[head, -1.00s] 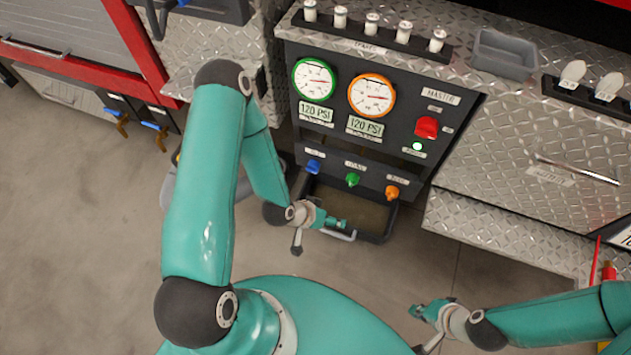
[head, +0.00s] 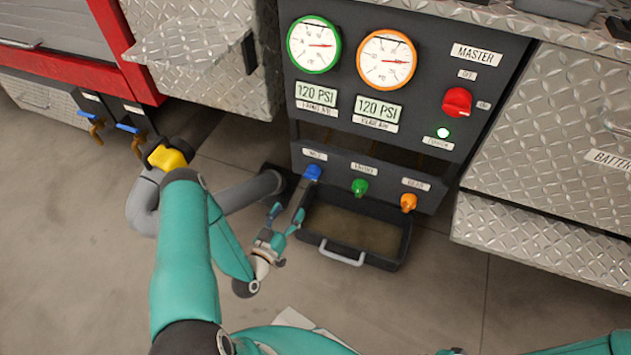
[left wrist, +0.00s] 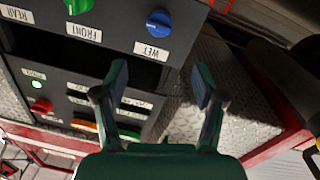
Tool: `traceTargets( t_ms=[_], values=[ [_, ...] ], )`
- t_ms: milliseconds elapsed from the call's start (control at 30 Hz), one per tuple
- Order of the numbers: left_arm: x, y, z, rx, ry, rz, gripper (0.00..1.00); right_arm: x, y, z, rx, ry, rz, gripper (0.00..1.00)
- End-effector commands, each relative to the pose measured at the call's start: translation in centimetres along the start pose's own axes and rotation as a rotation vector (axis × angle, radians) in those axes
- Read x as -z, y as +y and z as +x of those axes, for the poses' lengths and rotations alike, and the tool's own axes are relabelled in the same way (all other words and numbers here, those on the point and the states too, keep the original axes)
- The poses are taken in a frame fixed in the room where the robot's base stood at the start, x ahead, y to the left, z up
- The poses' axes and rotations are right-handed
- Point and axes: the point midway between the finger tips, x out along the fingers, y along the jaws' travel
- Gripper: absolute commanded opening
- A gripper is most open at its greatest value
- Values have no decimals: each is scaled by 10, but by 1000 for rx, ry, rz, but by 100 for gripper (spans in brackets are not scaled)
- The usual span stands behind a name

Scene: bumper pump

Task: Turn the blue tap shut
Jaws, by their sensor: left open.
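The blue tap (head: 312,173) is the leftmost of three on the lower dark panel (head: 340,185), under a small white label. In the left wrist view the blue tap (left wrist: 158,23) shows upside down, with its label reading "WET", beyond the fingertips. My left gripper (head: 287,215) is open and empty, below and a little left of the blue tap, apart from it. Its two spread fingers also show in the left wrist view (left wrist: 160,85). My right gripper is not in view; only a bit of teal shows at the bottom right edge.
A green tap (head: 359,187) and an orange tap (head: 408,202) sit to the right on the same panel. A dark tray (head: 395,262) with a handle lies below. A grey pipe (head: 250,192) with a yellow part (head: 168,158) stands left. Two gauges and a red master switch (head: 457,102) are above.

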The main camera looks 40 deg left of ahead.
Motion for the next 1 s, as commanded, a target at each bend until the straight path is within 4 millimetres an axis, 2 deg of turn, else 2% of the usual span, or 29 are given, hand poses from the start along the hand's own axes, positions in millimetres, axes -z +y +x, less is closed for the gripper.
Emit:
traceTargets(
  t_ms=[400,600,800,1000],
  values=[
    [-2,1,89,-5,4,3,70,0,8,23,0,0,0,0],
    [-2,2,124,-4,2,1,70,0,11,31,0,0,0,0],
    [-2,2,143,-3,-1,-1,70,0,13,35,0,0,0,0],
    [-1,2,147,-2,-3,-1,70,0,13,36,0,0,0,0]
  ],
)
